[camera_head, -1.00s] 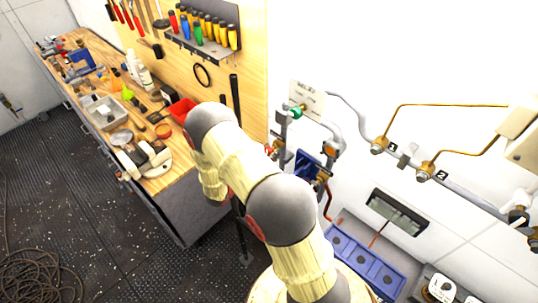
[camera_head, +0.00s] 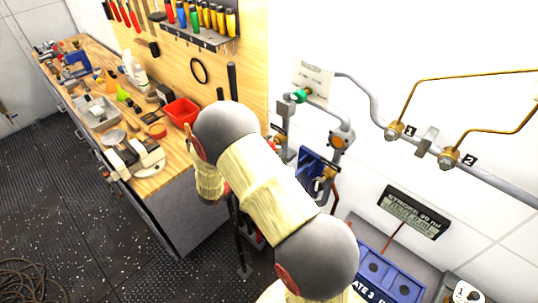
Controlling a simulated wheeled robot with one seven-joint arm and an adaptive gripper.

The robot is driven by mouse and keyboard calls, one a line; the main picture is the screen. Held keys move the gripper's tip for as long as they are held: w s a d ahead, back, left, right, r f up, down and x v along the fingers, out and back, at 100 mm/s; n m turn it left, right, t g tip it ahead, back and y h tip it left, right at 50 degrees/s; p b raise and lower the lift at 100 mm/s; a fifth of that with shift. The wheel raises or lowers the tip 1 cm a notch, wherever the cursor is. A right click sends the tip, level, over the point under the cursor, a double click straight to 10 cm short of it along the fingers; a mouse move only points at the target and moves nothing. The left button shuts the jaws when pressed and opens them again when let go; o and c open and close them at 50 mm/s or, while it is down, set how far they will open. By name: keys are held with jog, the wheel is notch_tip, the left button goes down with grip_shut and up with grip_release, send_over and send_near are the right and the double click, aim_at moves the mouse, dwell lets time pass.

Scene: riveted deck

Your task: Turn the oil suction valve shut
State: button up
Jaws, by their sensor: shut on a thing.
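No valve in the head view carries a label I can read as oil suction, so I cannot tell which one it is. Candidates are a green-knobbed fitting (camera_head: 300,96) on the grey wall pipe, an orange-faced fitting (camera_head: 338,142) below it, and a small red handle (camera_head: 271,144) partly hidden behind my arm. A brass fitting (camera_head: 329,173) sits beside a blue bracket (camera_head: 312,163). My arm crosses the middle of the picture, bends at its grey elbow and drops toward the bench end. My gripper is hidden behind the arm.
A cluttered wooden workbench (camera_head: 150,172) runs along the left, with a red bin (camera_head: 181,111). Pipe fittings marked 1 (camera_head: 394,131) and 2 (camera_head: 448,159) are on the right wall. A small display (camera_head: 413,212) and blue tray (camera_head: 398,275) stand below. The dark floor at left is mostly clear.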

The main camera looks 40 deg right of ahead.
jog(key=m+b, duration=0.2)
jog(key=b, duration=0.1)
jog(key=shift+f+m, duration=0.2)
jog(key=shift+m, duration=0.2)
jog(key=m+b, duration=0.2)
jog(key=b, duration=0.1)
jog(key=shift+r, duration=0.15)
jog(key=shift+r+m+b, duration=0.1)
jog(key=shift+m+b, duration=0.2)
jog(key=shift+b, duration=0.15)
jog(key=o, duration=1.2)
jog(key=a, duration=0.8)
jog(key=s+a, duration=0.1)
jog(key=a, duration=0.3)
